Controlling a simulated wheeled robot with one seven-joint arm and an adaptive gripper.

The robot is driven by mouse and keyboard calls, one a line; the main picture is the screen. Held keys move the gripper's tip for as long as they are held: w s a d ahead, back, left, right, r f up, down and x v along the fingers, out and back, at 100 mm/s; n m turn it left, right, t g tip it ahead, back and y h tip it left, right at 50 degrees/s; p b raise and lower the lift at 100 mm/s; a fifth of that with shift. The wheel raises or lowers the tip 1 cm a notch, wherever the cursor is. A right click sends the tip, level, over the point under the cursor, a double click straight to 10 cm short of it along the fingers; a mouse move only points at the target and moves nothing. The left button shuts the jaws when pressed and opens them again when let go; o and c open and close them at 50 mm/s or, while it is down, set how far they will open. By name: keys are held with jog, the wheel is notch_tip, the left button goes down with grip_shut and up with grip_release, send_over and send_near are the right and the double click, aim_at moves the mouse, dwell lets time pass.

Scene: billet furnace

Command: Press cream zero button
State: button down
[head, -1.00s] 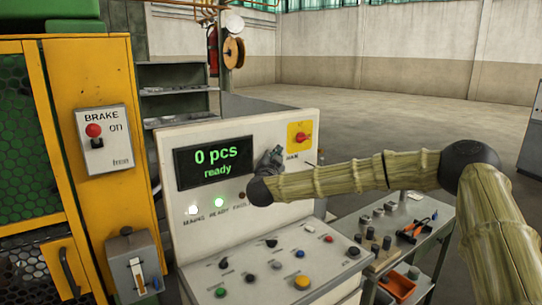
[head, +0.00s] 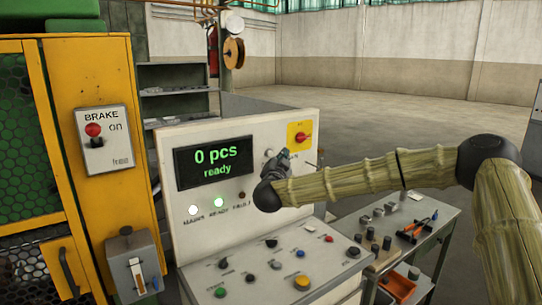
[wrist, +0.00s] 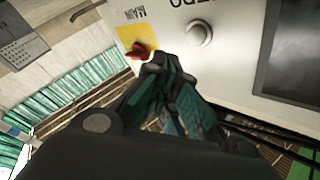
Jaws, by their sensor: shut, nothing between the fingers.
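The cream zero button (wrist: 198,33) is a round pale knob on the upright panel, beside an upside-down, partly cut-off label, in the wrist view. My gripper (wrist: 152,66) is shut and empty. In the wrist view its tips appear left of and below the button, close to the red main switch (wrist: 137,50) on its yellow plate. In the head view my gripper (head: 283,156) is in front of the panel (head: 245,137), right of the display. I cannot tell whether it touches anything.
The display (head: 214,160) reads "0 pcs ready". The main switch (head: 303,138) sits above and right of my gripper. A sloped desk (head: 270,267) with several knobs and buttons lies below. A tool cart (head: 405,240) stands at the right.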

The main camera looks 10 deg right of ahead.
jog(key=shift+s+d, duration=0.2)
jog(key=shift+s, duration=0.45)
jog(key=shift+s+d, duration=0.2)
jog(key=shift+s, duration=0.4)
